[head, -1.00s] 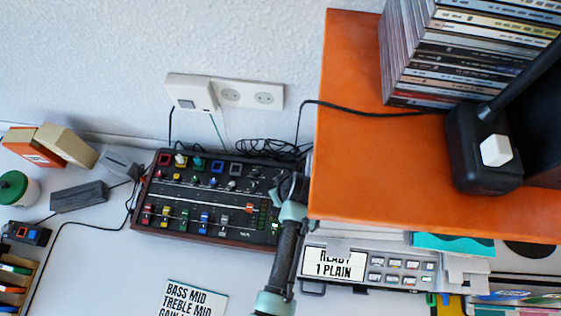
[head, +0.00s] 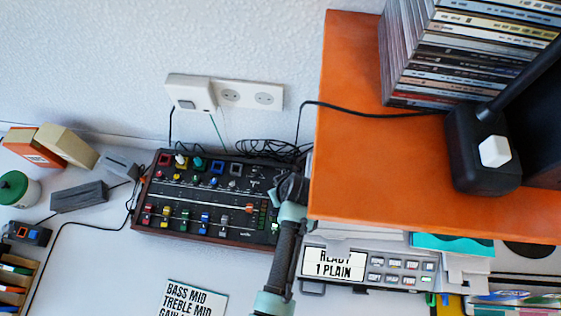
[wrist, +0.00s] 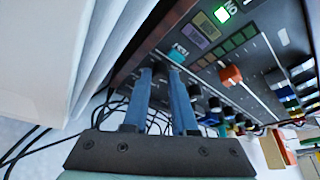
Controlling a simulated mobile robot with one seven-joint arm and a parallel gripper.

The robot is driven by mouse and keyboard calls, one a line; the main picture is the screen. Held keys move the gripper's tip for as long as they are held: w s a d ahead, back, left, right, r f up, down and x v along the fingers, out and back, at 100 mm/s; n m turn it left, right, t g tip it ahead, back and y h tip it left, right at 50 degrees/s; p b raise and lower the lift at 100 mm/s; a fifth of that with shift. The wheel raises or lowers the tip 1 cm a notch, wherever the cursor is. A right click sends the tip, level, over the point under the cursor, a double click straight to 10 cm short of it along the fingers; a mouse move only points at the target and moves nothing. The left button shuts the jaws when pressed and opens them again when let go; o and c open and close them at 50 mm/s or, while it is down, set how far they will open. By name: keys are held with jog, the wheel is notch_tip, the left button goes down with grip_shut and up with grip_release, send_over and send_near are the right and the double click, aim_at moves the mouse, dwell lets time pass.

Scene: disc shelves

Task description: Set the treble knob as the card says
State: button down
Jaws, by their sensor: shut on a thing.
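The dark mixer (head: 172,232) with rows of coloured knobs and sliders lies on the white desk; its right end also fills the wrist view (wrist: 272,85). The white card (head: 196,302) in front of it reads "BASS MID", "TREBLE MID" and a third line starting "GAIN", cut off by the frame edge. My gripper (head: 284,190) is at the mixer's right end. In the wrist view, its two blue fingers (wrist: 161,72) reach the panel beside a teal label (wrist: 178,54). They are shut on a knob, mostly hidden between the tips; its pointer and name cannot be read.
The orange shelf (head: 365,160) with stacked discs (head: 460,60) overhangs just right of my gripper. Below it, a unit with a display (head: 333,264) reads "READY 1 PLAIN". Cables (head: 268,148) lie behind the mixer. White desk is clear left of the card.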

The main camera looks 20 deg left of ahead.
jog(key=shift+r, duration=0.1)
jog(key=m+p, duration=0.1)
jog(key=m, duration=0.1)
jog(key=m+t+h+p, duration=0.1)
jog(key=m, duration=0.2)
jog(key=shift+s+a+h+p, duration=0.1)
jog(key=shift+a+h+p, duration=0.05)
jog(key=shift+h+p, duration=0.15)
jog(key=m+h, duration=0.1)
jog(key=m, duration=0.1)
jog(key=m+h, duration=0.1)
jog(key=m, duration=0.2)
jog(key=shift+a+t, duration=0.2)
jog(key=shift+t, duration=0.2)
jog(key=m+h, duration=0.1)
jog(key=m, duration=0.1)
jog(key=m+b, duration=0.1)
jog(key=m, duration=0.2)
jog(key=shift+a+h+b, duration=0.1)
jog(key=shift+h+b, duration=0.2)
jog(key=shift+h, duration=0.1)
jog(key=shift+m+g+h+b, duration=0.35)
jog(key=shift+m+b, duration=0.15)
jog(key=shift+m, duration=0.6)
jog(key=shift+m+g+h+b, duration=0.35)
jog(key=shift+m+b, duration=0.15)
jog(key=shift+m, duration=0.6)
jog(key=shift+a, duration=0.1)
